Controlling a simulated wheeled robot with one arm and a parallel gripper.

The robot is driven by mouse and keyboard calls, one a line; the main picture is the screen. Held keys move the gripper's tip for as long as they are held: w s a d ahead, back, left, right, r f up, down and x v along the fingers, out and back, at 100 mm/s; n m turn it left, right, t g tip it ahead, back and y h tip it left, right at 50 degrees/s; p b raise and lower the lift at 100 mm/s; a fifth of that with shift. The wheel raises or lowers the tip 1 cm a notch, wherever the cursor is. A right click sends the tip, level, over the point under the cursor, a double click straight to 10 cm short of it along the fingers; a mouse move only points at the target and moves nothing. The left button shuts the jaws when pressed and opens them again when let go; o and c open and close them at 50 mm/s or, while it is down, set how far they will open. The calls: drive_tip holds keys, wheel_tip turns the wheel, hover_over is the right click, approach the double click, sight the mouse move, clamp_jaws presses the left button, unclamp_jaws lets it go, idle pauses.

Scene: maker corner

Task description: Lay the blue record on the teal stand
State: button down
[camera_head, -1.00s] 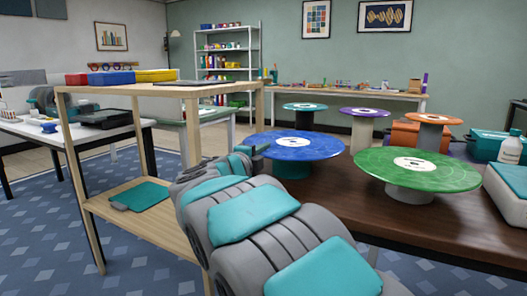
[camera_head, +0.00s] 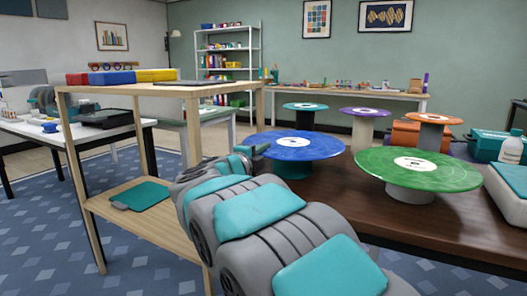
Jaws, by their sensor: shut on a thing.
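The blue record (camera_head: 305,148), with a white label, lies level over the teal stand (camera_head: 291,170) on the dark brown table. The record hides the stand's top, so I cannot tell whether the two touch. My gripper (camera_head: 254,151) is at the record's left edge and shut on it. The fingertips are small and partly hidden by my own arm.
A green record (camera_head: 443,174) on a grey stand is close to the right. Teal (camera_head: 288,106), purple (camera_head: 382,113) and orange (camera_head: 450,120) records stand behind. A wooden shelf (camera_head: 235,88) with coloured boxes is to the left. A white bottle (camera_head: 512,148) stands far right.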

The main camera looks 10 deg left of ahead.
drive_tip(key=shift+f+b, duration=0.4)
drive_tip(key=shift+f, duration=0.15)
drive_tip(key=c, duration=1.3)
unclamp_jaws()
drive_tip(key=shift+o, duration=0.2)
drive_tip(key=v, duration=1.1)
drive_tip(key=shift+b, duration=0.3)
